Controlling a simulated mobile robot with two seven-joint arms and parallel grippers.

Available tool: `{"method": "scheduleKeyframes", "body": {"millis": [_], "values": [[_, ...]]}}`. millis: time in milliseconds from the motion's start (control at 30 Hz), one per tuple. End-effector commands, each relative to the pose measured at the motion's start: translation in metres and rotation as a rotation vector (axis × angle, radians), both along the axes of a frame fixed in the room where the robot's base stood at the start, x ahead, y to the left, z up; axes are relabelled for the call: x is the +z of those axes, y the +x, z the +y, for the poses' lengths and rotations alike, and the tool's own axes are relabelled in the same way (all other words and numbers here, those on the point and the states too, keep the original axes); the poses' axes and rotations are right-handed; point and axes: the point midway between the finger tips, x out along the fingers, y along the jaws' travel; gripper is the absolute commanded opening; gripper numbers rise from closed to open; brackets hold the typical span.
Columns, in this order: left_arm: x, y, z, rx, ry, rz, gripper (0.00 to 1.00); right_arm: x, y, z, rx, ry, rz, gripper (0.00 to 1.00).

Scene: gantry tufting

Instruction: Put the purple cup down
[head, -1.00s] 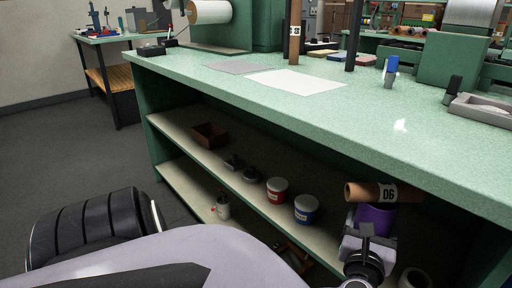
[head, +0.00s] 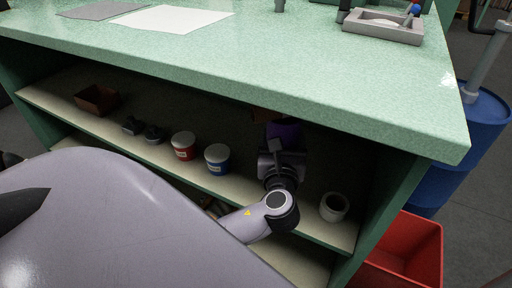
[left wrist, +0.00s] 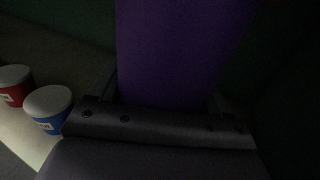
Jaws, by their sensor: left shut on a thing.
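The purple cup (head: 284,131) is inside the upper shelf bay, in shadow below the worktop's front edge. My left gripper (head: 281,152) is shut on it. In the left wrist view the purple cup (left wrist: 180,50) fills the upper middle, between the jaws. Its base is hidden behind my gripper, so I cannot tell whether it touches the shelf (head: 240,192). A brown cardboard piece (head: 268,116) shows dimly just above the cup, mostly hidden by the worktop edge. My right gripper is not in view.
Left of my gripper on the shelf stand a blue tub (head: 217,160), a red tub (head: 184,146), two small dark objects and a brown box (head: 97,99). A white cylinder (head: 334,207) stands to the right. The worktop (head: 300,70) overhangs. A red bin (head: 408,250) is outside right.

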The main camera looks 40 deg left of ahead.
Motion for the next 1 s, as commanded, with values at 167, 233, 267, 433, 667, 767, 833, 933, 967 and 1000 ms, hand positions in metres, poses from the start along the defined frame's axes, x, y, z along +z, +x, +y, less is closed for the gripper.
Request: {"method": "scheduleKeyframes", "body": {"millis": [167,233,267,433,667,767,833,933,967,1000], "values": [[-0.035,0.0,0.0,-0.001,0.003,0.003,0.45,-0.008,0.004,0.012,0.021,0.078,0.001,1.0],[-0.04,0.0,0.0,0.0,0.002,0.002,0.45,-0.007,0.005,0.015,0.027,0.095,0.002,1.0],[-0.041,0.0,0.0,0.0,0.002,0.002,0.45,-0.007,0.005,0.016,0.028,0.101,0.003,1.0],[-0.057,0.0,0.0,0.0,0.002,0.003,0.45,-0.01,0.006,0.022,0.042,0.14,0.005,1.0],[-0.091,0.0,0.0,0.0,0.002,0.002,0.45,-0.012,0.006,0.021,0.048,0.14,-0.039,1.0],[-0.091,0.0,0.0,-0.001,0.001,0.001,0.45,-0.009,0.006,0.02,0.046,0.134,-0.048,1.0],[-0.09,0.0,0.0,-0.001,0.001,0.001,0.45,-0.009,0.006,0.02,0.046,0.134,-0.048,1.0],[-0.09,0.0,0.0,0.0,0.001,0.001,0.45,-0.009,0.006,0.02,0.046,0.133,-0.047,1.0],[-0.09,0.0,0.0,0.0,0.001,0.001,0.45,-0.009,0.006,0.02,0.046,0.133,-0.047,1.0],[-0.091,0.0,0.0,0.0,0.002,0.001,0.45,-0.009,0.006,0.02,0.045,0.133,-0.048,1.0]]}}
